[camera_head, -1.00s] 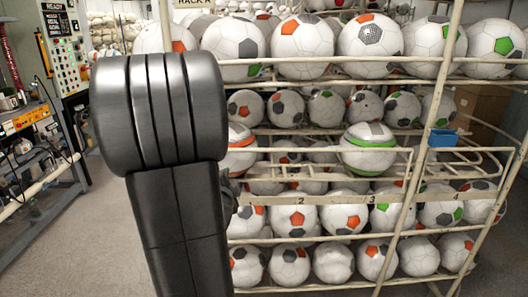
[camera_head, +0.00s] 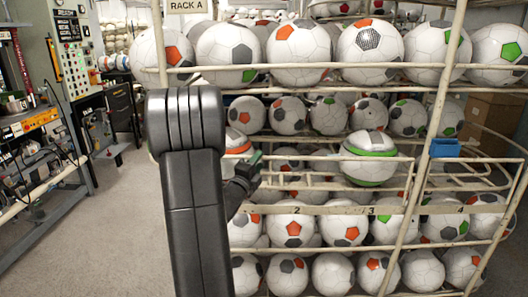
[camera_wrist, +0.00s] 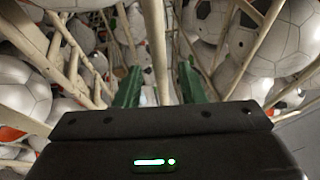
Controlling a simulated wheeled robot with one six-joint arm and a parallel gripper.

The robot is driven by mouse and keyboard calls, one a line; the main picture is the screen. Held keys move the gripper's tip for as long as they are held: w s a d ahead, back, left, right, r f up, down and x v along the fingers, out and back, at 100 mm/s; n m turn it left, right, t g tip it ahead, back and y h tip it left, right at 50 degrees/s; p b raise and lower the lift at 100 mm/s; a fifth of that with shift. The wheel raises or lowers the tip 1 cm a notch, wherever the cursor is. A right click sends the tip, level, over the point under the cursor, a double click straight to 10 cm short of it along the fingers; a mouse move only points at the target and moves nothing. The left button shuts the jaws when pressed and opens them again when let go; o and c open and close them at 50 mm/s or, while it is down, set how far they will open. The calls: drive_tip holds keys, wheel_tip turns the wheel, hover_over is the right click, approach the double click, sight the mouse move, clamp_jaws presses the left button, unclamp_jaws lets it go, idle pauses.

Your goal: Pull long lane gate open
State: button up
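My gripper (camera_head: 252,165) is at the left part of the middle shelf of the rack, partly hidden by my arm in the head view. In the wrist view its two green fingers (camera_wrist: 160,85) stand apart. A cream bar (camera_wrist: 155,35) runs into the gap between them; I cannot tell whether they touch it. The cream lane rails (camera_head: 320,186) lie to the right of the gripper. I cannot tell which bar is the long lane gate. A green-and-white ball (camera_head: 368,157) rests on the rails, and an orange-striped ball (camera_head: 236,144) is just left of the gripper.
Shelves of soccer balls (camera_head: 300,52) fill the rack above and below. A numbered strip (camera_head: 320,210) runs under the rails. A blue box (camera_head: 445,147) is fixed on a right post. A control panel (camera_head: 78,45) and workbench stand at left, with clear floor (camera_head: 110,230) between.

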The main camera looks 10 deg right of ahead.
drive_tip(key=p+x, duration=0.1)
drive_tip(key=x, duration=0.4)
drive_tip(key=shift+w+d, duration=0.1)
clamp_jaws()
